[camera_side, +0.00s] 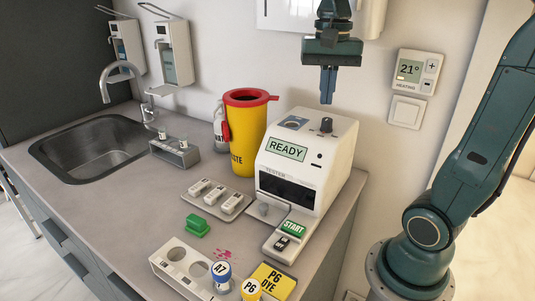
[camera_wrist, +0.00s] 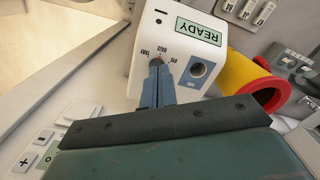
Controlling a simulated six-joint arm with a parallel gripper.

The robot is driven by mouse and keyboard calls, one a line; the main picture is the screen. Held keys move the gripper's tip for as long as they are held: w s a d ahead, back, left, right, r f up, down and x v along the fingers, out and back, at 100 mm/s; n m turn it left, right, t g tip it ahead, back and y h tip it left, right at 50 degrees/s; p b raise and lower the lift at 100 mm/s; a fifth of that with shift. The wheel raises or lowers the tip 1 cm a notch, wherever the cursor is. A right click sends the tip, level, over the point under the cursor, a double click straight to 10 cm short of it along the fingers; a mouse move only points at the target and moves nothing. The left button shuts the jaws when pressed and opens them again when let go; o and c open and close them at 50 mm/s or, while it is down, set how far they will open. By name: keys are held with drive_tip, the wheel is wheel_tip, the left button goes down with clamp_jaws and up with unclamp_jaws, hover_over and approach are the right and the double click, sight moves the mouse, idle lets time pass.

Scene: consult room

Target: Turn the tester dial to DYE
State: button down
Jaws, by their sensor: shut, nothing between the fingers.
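The tester (camera_side: 337,165) is a white box with a sloped front and a screen (camera_side: 287,149) reading READY. Small labels (camera_wrist: 164,52) ring the dial. They are too small to read surely, and I cannot tell which one it points to.
A yellow bin (camera_side: 245,130) with a red rim stands close left of the tester. A START button (camera_side: 293,228), a tray of cassettes (camera_side: 215,197) and a vial rack (camera_side: 180,262) lie in front. The wall is close behind.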

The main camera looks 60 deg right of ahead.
sight(327, 124)
drive_tip(key=shift+r, duration=0.25)
drive_tip(key=shift+s+d+r, duration=0.25)
drive_tip(key=shift+s+d, duration=0.15)
drive_tip(key=shift+s, duration=0.05)
drive_tip(key=shift+s+d+r, duration=0.2)
drive_tip(key=shift+s+d, duration=0.2)
drive_tip(key=shift+s, duration=0.05)
drive_tip(key=shift+f, duration=0.1)
drive_tip(key=shift+f, duration=3.4)
drive_tip(key=shift+w+d, duration=0.1)
drive_tip(key=shift+w, duration=0.05)
drive_tip(key=shift+w+a, duration=0.45)
drive_tip(key=shift+w, duration=0.2)
drive_tip(key=shift+s+a, duration=0.15)
drive_tip(key=shift+a, duration=0.25)
